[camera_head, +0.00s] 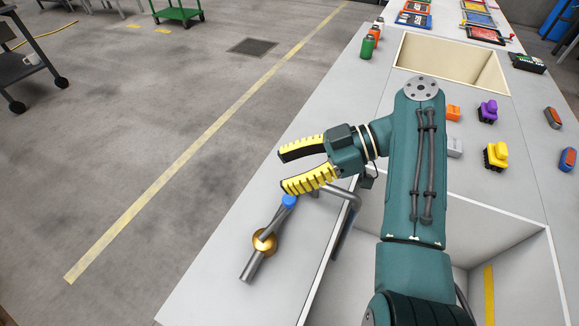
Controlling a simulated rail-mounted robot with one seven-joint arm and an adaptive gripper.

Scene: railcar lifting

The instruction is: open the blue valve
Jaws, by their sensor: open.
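The valve is a grey pipe with a brass ball body (264,243) on the left part of the white worktop. Its blue part, the blue valve handle (289,201), shows just below the lower finger of my gripper (292,167). My gripper has black and yellow fingers, spread apart and empty, pointing left. The lower finger is close over the blue handle and may hide part of it. I cannot tell whether they touch. A grey bent pipe (345,193) runs right from near the handle and passes partly behind my gripper.
An open white bin (526,238) is sunk in the worktop at the lower right. A beige bin (490,75) lies farther back. Coloured blocks, including a purple one (488,111) and a yellow one (496,156), stand right of my arm. Floor lies open left.

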